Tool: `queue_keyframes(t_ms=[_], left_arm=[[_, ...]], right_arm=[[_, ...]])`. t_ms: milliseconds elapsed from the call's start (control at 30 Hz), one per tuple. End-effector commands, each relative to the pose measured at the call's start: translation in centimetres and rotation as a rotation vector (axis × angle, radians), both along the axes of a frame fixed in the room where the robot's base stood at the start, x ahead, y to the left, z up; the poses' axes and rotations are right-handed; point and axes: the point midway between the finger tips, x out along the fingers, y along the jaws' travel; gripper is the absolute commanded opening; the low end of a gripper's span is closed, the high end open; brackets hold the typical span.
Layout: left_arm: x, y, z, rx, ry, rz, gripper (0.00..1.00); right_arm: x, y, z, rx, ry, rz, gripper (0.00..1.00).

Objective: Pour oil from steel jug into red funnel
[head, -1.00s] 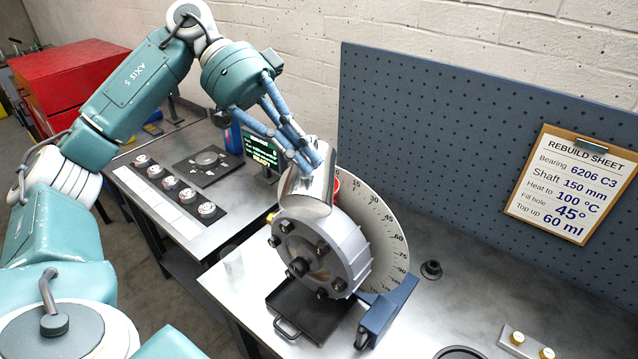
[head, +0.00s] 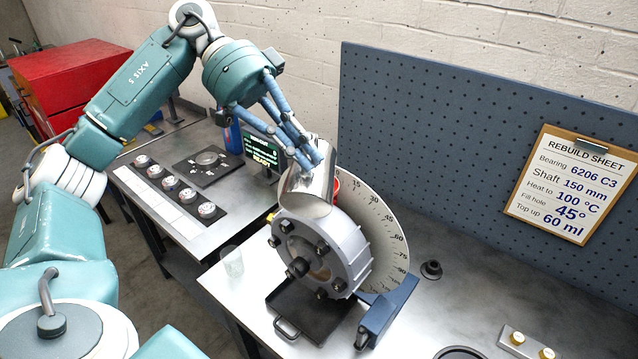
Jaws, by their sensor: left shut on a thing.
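My left gripper (head: 302,152) is shut on the steel jug (head: 308,190), a shiny cylinder held tilted above the grey round housing (head: 350,240). The red funnel (head: 337,186) is mostly hidden behind the jug; only a small red strip shows at the jug's right side. I cannot see the jug's mouth clearly or any oil stream. The housing stands before a white angle dial (head: 385,225), over a black drip tray (head: 310,318). My right gripper is not in view.
A clear cup (head: 232,262) stands left of the housing. A blue stand (head: 388,312) is at its right. A lit display (head: 264,150) and a row of several round parts (head: 173,183) are on the left bench. A rebuild sheet (head: 575,185) hangs on the blue pegboard.

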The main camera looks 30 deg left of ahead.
Motion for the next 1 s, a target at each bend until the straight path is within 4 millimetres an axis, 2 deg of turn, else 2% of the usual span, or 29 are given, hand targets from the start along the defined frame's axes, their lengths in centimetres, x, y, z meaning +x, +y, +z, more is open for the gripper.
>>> queue_keyframes(t_ms=[633, 800, 1000], left_arm=[[0.0, 0.0, 0.3, -0.009, 0.017, -0.001, 0.00], [-1.7, -0.8, -2.0, 0.068, -0.123, -0.009, 0.00], [-1.8, -1.1, -1.6, 0.081, -0.184, -0.010, 0.00]], right_arm=[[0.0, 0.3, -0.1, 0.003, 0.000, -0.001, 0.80], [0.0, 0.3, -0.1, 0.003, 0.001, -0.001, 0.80], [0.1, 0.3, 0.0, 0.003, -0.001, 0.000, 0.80]])
